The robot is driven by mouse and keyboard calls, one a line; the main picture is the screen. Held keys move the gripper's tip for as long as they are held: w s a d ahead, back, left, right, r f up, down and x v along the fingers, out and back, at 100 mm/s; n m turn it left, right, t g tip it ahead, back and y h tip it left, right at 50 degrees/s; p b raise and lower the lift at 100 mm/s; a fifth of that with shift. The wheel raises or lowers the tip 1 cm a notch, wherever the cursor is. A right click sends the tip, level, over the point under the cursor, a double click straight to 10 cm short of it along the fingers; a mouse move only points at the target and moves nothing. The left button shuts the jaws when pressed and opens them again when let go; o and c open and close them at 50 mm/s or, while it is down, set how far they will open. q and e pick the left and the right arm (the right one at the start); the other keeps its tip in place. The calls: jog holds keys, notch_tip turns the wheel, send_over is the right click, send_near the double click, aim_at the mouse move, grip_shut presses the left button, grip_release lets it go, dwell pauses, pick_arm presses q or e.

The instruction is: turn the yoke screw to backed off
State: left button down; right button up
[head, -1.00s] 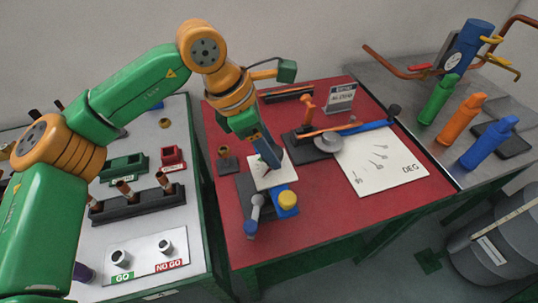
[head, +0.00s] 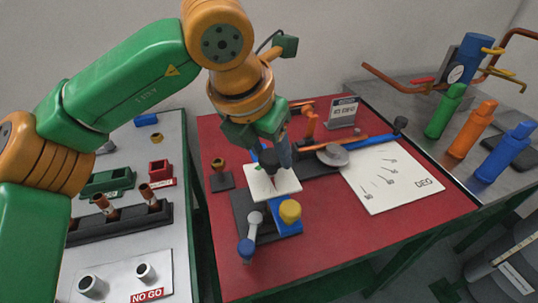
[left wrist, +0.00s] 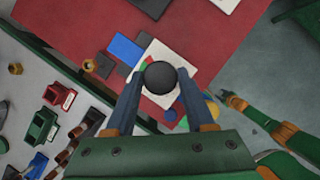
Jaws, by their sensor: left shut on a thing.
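My left gripper (head: 275,158) reaches down over the tool on the red table (head: 330,240). In the left wrist view its two blue-grey fingers close around a round black knob (left wrist: 160,75), which seems to be the head of the yoke screw. A small white plate (head: 283,183) with coloured marks lies beneath the fingers. Beside it are a blue block with a yellow knob (head: 290,211) and a grey lever with a blue ball end (head: 245,249). The screw's shaft and the yoke are mostly hidden by the fingers and plate.
A bending tool with a grey disc (head: 333,155) and a white angle chart (head: 390,180) lie to the right. Green, orange and blue bottles (head: 506,150) stand on the metal bench. A small dark stand with a brass piece (head: 219,178) is just left of the tool.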

pick_arm(q)
jog(key=shift+n, duration=0.6)
jog(key=shift+c, duration=1.3)
grip_release()
